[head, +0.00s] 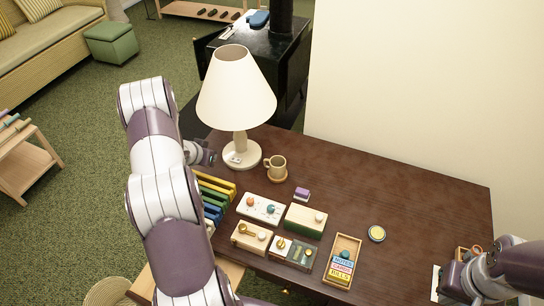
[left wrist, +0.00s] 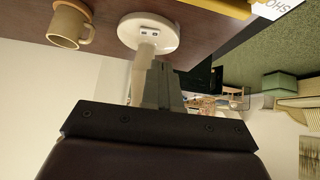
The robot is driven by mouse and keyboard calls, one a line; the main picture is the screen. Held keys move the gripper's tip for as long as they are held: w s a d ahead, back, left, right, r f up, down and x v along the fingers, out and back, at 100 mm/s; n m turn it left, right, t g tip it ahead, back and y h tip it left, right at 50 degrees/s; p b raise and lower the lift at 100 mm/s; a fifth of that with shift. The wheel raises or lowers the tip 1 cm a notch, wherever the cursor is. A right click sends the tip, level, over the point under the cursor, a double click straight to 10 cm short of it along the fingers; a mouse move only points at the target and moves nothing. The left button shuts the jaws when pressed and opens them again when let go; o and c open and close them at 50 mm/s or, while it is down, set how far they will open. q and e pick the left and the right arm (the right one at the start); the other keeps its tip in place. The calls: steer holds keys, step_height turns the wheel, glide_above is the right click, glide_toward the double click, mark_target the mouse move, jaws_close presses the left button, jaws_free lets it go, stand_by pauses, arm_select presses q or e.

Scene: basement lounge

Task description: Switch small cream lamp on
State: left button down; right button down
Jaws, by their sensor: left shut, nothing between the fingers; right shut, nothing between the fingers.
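The small cream lamp (head: 237,92) stands upright at the far left of the dark table. Its round base (head: 248,162) carries a small switch plate (head: 236,159) on the near left side. I cannot tell from the shade whether it is lit. The left wrist view, upside down, shows the base (left wrist: 165,43) and switch plate (left wrist: 149,32). My left gripper (head: 212,157) is shut and empty, just left of the base; its fingers (left wrist: 161,65) point toward the base. I cannot tell whether they touch it. My right gripper (head: 446,286) is shut and empty at the table's right.
A mug (head: 275,166) on a coaster stands right of the lamp base. Coloured files (head: 215,190), several small switch boxes (head: 262,208) and a wooden tray (head: 332,272) lie nearer. A black stove (head: 255,50) stands behind. The table's right middle is mostly clear.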

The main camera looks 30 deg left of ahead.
arm_select(q)
steer(key=shift+w+d+r+t+h, duration=0.25)
steer(key=shift+w+d+r, duration=0.15)
steer(key=shift+w, duration=0.1)
steer(key=shift+w+d+r+t+h, duration=0.25)
steer(key=shift+w+d+r, duration=0.1)
steer(key=shift+w, duration=0.15)
glide_toward(239, 159)
steer(key=w, duration=0.3)
steer(key=f, duration=0.1)
steer(key=w+f+p, duration=0.1)
steer(key=f, duration=0.1)
steer(key=shift+d, duration=0.15)
steer(key=shift+f, duration=0.55)
